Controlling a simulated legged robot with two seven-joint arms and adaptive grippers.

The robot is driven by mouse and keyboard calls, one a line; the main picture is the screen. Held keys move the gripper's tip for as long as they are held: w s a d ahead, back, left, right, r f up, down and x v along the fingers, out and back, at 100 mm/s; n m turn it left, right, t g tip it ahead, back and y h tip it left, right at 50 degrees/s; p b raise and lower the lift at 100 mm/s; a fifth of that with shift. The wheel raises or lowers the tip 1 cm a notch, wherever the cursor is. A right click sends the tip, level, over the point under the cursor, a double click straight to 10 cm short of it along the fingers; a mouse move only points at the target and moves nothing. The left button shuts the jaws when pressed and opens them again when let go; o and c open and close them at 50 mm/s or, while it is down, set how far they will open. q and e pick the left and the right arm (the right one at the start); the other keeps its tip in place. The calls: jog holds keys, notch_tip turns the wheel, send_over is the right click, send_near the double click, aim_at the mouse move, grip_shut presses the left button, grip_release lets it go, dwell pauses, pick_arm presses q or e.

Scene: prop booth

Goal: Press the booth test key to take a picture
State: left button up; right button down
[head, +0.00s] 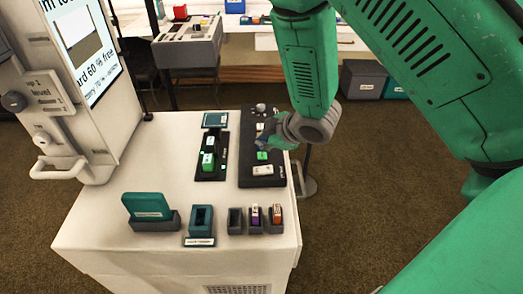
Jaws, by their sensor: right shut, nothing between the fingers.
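A dark key panel (247,178) lies along the right side of the white table. It carries a round knob (260,107), a lit green key (262,156) and a pale key (263,170) at its near end. The labels are too small to read, so I cannot tell which one is the booth test key. My right gripper (264,143) comes in from the upper right and is shut and empty. Its tips are over the panel, close to the green key, and hide part of the panel. I cannot tell whether they touch it. My left gripper is out of view.
The white table (165,180) also holds a black tray with green blocks (208,160), a teal card in a stand (148,207), a teal holder (201,220) and small dark holders (236,221) at the front. A booth with a lit screen (85,45) stands at left.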

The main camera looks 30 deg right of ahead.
jog(key=shift+r+p, duration=1.05)
jog(key=shift+r, duration=0.45)
jog(key=shift+f, duration=0.1)
